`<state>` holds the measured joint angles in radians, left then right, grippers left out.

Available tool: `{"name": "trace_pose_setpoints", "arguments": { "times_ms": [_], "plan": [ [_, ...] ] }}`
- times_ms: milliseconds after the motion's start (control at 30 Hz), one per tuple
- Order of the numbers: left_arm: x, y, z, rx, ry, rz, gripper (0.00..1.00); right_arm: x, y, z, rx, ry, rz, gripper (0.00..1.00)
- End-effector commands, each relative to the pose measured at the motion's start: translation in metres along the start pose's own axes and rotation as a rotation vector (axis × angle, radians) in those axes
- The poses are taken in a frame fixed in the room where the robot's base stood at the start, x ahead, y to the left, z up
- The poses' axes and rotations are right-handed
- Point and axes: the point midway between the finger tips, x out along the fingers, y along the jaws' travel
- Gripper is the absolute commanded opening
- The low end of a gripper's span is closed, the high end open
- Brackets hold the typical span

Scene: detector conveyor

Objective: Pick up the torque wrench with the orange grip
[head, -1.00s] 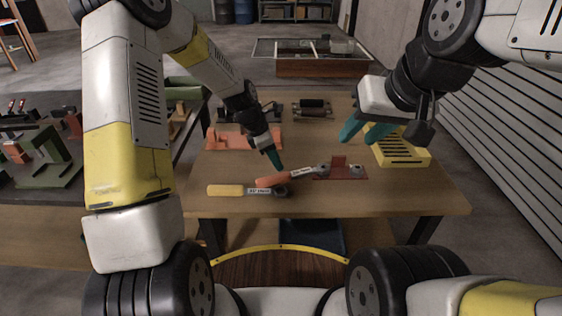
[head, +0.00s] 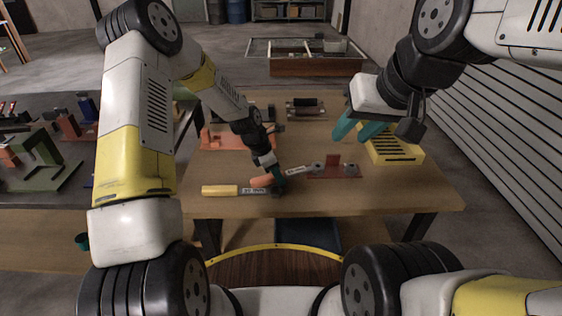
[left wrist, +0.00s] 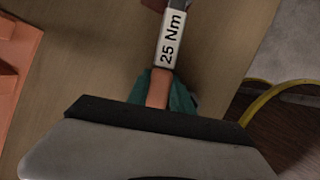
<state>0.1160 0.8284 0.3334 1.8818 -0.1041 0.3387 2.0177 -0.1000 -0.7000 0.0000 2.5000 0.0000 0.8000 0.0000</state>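The torque wrench with the orange grip (head: 262,181) lies slantwise on the table, its metal head pointing right. In the left wrist view its white label reads 25 Nm (left wrist: 170,45), and part of the orange grip (left wrist: 158,89) shows between my fingers. My left gripper (head: 278,179) is down at the grip, with a teal finger close against each side of it; it looks shut on the grip. The fingertips are partly hidden. A second wrench with a yellow grip (head: 220,191) lies just in front and to the left. My right gripper (head: 358,130) is open and empty above the table's right side.
A red holder (head: 334,170) sits right of the wrench head. A yellow slotted tray (head: 397,150) is at the right, an orange fixture (head: 222,140) at the back left. The table (head: 400,192) is bare at front right.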

Motion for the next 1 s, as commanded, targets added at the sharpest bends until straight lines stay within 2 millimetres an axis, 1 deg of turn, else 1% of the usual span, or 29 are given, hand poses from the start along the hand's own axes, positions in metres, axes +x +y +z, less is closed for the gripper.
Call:
{"name": "trace_pose_setpoints", "arguments": {
  "times_ms": [33,100,1000],
  "plan": [
    [-0.0001,0.0001,-0.0001,0.000,0.000,0.000,0.13,0.0000,0.0000,0.0000,0.000,0.000,0.000,0.36],
    [-0.0002,0.0001,-0.0001,0.000,0.000,0.000,0.00,0.0000,0.0000,0.0000,0.000,0.000,0.000,0.36],
    [-0.0006,0.0004,-0.0002,0.000,0.000,0.001,0.00,0.0000,0.0000,0.0000,0.000,0.000,0.000,0.36]
  ]
}}
